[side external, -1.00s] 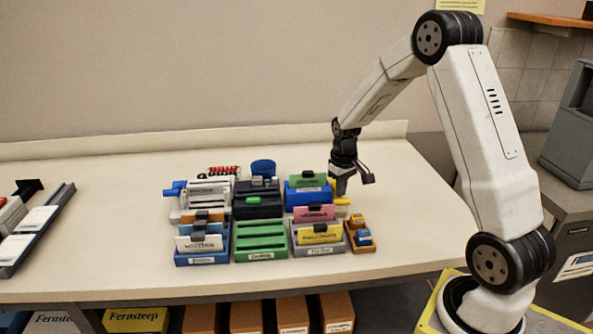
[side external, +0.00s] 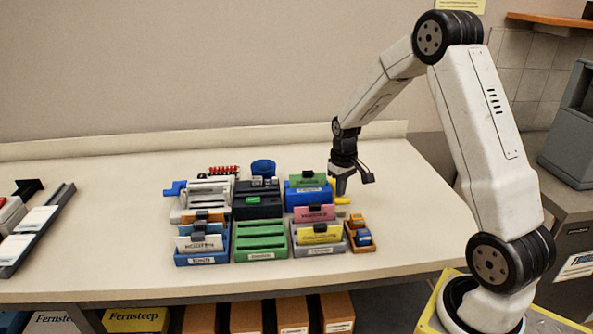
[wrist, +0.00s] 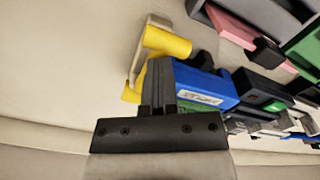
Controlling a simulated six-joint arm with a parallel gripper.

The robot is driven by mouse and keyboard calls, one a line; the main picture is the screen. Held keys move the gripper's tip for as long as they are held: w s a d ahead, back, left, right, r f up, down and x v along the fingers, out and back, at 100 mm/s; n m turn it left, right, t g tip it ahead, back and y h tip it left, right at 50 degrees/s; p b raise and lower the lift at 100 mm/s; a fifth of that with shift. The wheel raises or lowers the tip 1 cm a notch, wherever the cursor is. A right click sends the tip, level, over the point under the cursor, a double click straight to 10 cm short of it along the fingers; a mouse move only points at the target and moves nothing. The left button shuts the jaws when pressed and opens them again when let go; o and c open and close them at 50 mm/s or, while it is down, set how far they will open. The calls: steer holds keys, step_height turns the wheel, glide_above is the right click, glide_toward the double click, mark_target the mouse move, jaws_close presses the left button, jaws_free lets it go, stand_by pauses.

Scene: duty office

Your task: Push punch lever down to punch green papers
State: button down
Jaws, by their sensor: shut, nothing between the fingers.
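The blue punch (side external: 308,197) stands at the back right of the group of desk items, with the green papers (side external: 310,179) upright in it. Its yellow lever (side external: 342,201) sticks out on the right side. In the wrist view the yellow lever (wrist: 166,41) shows with a yellow bar and pale arm beside the blue body (wrist: 200,84). A strip of the green papers (wrist: 198,107) shows below a white label. My gripper (side external: 343,190) is shut and empty, pointing down at the lever's end of the punch. Whether it touches the lever cannot be told.
Left of the punch stand a dark device (side external: 258,206) and a grey device with a blue handle (side external: 205,192). In front are a green tray (side external: 260,252), card holders and an orange box (side external: 361,245). A blue cup (side external: 263,167) stands behind. The table is clear to the right.

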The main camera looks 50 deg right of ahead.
step_height(320, 180, up, 10)
steer(key=shift+f, duration=0.25)
stand_by(1.0)
steer(key=shift+a, duration=0.1)
steer(key=s+a+f+n+t, duration=0.1)
steer(key=s+a+f, duration=0.1)
steer(key=a, duration=0.5)
steer(key=s+a+f+n, duration=0.1)
steer(key=s+a, duration=0.4)
steer(key=a, duration=0.2)
steer(key=s+a+f+n+t, duration=0.1)
steer(key=s+a+f, duration=0.1)
steer(key=s+a, duration=0.2)
steer(key=a, duration=0.2)
steer(key=shift+a+f+t, duration=0.3)
steer(key=shift+a+f, duration=0.05)
steer(key=shift+a, duration=0.05)
